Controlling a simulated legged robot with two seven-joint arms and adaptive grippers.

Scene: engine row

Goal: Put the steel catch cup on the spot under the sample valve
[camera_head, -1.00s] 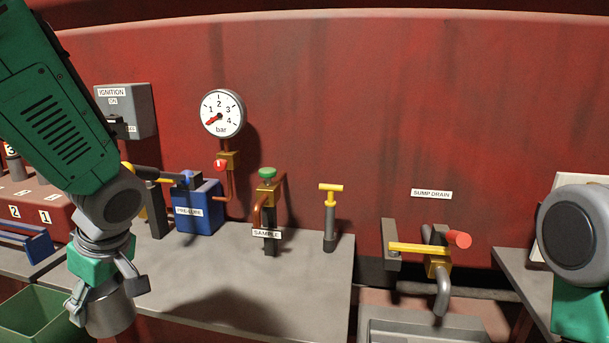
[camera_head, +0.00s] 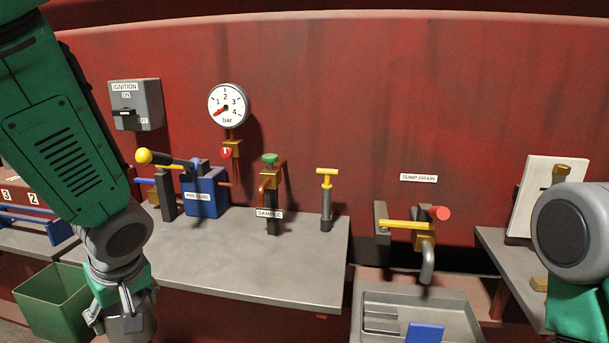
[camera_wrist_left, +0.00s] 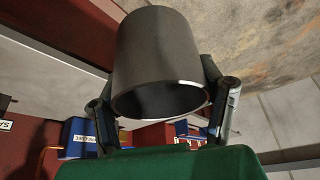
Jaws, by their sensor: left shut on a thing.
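The steel catch cup (camera_wrist_left: 160,48) is a plain grey metal cup, large in the left wrist view with its rim toward the camera. My left gripper (camera_head: 122,312) is shut on it, one finger on each side. In the head view only part of the cup (camera_head: 128,326) shows at the bottom left, in front of the bench's front edge. The sample valve (camera_head: 269,178), with a green knob and a "SAMPLE" label, stands at the back of the grey bench (camera_head: 255,265), to the right of and beyond the cup. No marked spot can be made out under it. My right gripper is out of view.
A blue pre-lube unit (camera_head: 204,195) with a yellow-knobbed lever (camera_head: 144,156) stands left of the valve. A yellow T-handle (camera_head: 327,185) is to its right. A green bin (camera_head: 52,300) is at lower left, a grey sink (camera_head: 455,305) at lower right. The bench front is clear.

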